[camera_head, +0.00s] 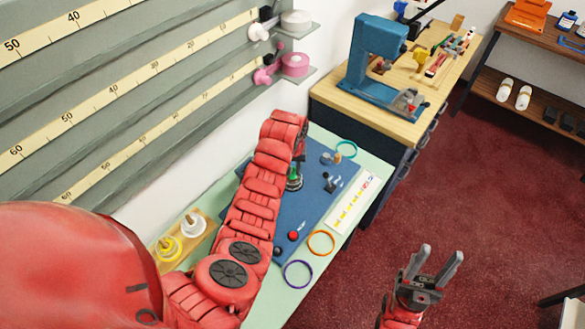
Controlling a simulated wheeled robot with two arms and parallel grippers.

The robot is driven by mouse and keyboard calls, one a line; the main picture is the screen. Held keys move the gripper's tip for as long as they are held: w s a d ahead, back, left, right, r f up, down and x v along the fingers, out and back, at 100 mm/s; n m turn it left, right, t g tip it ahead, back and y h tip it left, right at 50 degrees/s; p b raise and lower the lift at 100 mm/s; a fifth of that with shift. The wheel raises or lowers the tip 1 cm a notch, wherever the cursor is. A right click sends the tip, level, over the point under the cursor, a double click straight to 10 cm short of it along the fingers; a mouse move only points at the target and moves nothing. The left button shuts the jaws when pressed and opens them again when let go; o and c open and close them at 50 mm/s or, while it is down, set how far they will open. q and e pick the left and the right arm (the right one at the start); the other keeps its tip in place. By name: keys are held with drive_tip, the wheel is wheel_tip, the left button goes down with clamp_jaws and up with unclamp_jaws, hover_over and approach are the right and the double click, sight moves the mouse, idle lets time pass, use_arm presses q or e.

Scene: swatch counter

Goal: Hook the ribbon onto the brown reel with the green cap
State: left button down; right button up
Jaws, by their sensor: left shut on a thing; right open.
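My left arm reaches across the blue mat (314,205). Its gripper (298,168) points down at the arm's far end and is mostly hidden by the arm. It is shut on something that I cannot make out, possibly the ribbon. A small green piece (294,183), perhaps the green cap, shows on a dark base just below this gripper. I cannot tell whether they touch. The reel's brown body is not clear. My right gripper (432,267) is open and empty above the red floor, right of the counter.
Teal (346,149), orange (321,242) and purple (298,274) rings lie around the mat. Red (293,236) and black (277,250) knobs and a small black lever (329,183) are on it. White (194,225) and yellow (168,248) spools stand left. A wooden-topped bench (370,113) is behind.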

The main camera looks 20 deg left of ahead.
use_arm(q)
drive_tip(key=shift+f, duration=0.1)
drive_tip(key=c, duration=0.6)
unclamp_jaws()
drive_tip(key=shift+o, duration=0.2)
drive_tip(key=shift+r+p, duration=0.35)
drive_tip(key=shift+r, duration=0.5)
drive_tip(key=shift+r+p, duration=0.65)
drive_tip(key=shift+r, duration=2.05)
drive_tip(key=shift+f, duration=0.1)
